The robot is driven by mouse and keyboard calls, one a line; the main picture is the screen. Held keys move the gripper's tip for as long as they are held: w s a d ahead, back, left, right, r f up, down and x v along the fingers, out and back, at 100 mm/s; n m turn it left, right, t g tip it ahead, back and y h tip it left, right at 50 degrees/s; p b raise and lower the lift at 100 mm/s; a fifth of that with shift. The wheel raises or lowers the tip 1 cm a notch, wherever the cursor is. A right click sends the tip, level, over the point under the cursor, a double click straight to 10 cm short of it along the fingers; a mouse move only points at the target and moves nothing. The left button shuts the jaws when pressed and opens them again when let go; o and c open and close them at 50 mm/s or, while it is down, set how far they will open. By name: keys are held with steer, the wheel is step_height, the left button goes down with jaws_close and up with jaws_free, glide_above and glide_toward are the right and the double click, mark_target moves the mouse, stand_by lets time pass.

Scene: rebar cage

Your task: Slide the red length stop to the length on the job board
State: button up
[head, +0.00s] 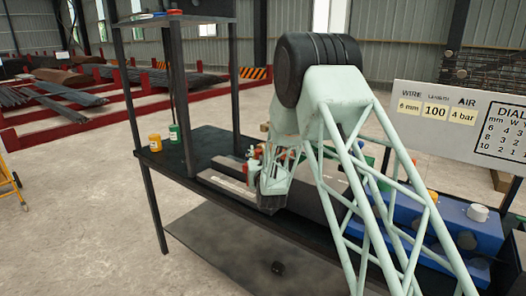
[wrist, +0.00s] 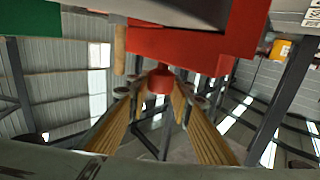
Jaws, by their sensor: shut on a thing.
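The red length stop (wrist: 195,45) fills the upper part of the wrist view. Its small red knob (wrist: 160,82) sits between the tips of my gripper (wrist: 160,88), and the fingers are closed around it from both sides. In the head view my gripper (head: 258,172) is at the bench's middle, and only a small bit of red shows there, mostly hidden by my arm. The job board (head: 440,120) at the right reads wire 6 mm, length 100, air 4 bar. The length scale is not readable in either view.
The dark bench (head: 210,145) carries a yellow pot (head: 155,142) and a green pot (head: 174,132) at its left end. A blue machine (head: 425,222) stands at its right end. A dark upright post (head: 180,90) rises left of my gripper. My arm hides much of the bench.

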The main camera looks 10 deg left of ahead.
steer(key=o, duration=1.2)
steer(key=shift+c, duration=0.2)
steer(key=shift+s, duration=0.15)
steer(key=v, duration=1.1)
steer(key=shift+s+d, duration=0.25)
steer(key=shift+s, duration=0.05)
